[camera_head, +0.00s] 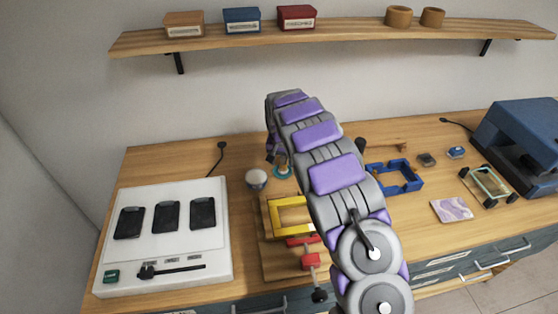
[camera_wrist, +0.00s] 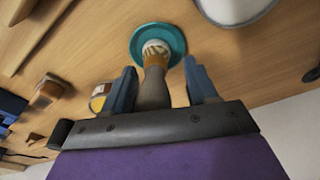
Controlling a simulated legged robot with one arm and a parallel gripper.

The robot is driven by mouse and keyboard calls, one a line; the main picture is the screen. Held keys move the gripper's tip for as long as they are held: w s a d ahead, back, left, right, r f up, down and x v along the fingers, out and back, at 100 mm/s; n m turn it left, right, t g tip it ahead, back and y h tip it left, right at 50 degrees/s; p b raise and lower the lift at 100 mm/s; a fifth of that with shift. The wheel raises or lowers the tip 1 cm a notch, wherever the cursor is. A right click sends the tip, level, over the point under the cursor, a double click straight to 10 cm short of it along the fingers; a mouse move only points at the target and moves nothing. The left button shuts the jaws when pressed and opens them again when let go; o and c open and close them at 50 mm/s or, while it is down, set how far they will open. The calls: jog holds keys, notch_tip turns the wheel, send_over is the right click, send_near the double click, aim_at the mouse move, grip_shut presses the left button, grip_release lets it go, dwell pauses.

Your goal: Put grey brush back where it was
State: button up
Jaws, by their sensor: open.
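The grey brush (camera_wrist: 153,90) has a grey handle, an orange-brown collar and pale bristles. In the wrist view its bristle end is over a round teal disc (camera_wrist: 173,33), which also shows in the head view (camera_head: 283,172). My gripper (camera_wrist: 159,65) is open, with one blue-grey finger on each side of the brush handle. A gap shows between the handle and each finger. In the head view my gripper is at the far end of my arm near the disc, and the brush is hard to make out there. I cannot tell if the bristles touch the disc.
A white-topped round pot (camera_head: 256,178) stands left of the disc. A white panel (camera_head: 165,250) with black devices is at left. A yellow frame (camera_head: 289,215) and a blue frame (camera_head: 403,178) lie nearby. A wooden shelf (camera_head: 350,31) runs above the bench.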

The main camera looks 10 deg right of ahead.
jog(key=r, duration=0.1)
jog(key=d+r+p, duration=0.1)
jog(key=r, duration=0.1)
jog(key=shift+s+d, duration=0.2)
jog(key=r, duration=0.3)
jog(key=s+r+p, duration=0.1)
jog(key=r, duration=0.2)
jog(key=a+r+p, duration=0.1)
jog(key=r, duration=0.1)
jog(key=shift+s+r, duration=0.15)
jog(key=shift+r, duration=0.25)
jog(key=s+d+r+g, duration=0.1)
jog(key=s+r, duration=0.3)
jog(key=s, duration=0.5)
jog(key=s+d+r+n, duration=0.1)
jog(key=s+r, duration=0.3)
jog(key=s, duration=0.5)
jog(key=s+d+r+g, duration=0.1)
jog(key=s+r, duration=0.3)
jog(key=s, duration=0.4)
jog(key=s+a+f+n, duration=0.1)
jog(key=s, duration=1.1)
jog(key=s+a+f+n+g, duration=0.1)
jog(key=s+a+f+n, duration=0.1)
jog(key=s, duration=1.1)
jog(key=shift+s+y, duration=0.2)
jog(key=shift+y, duration=0.2)
jog(key=shift+a, duration=0.2)
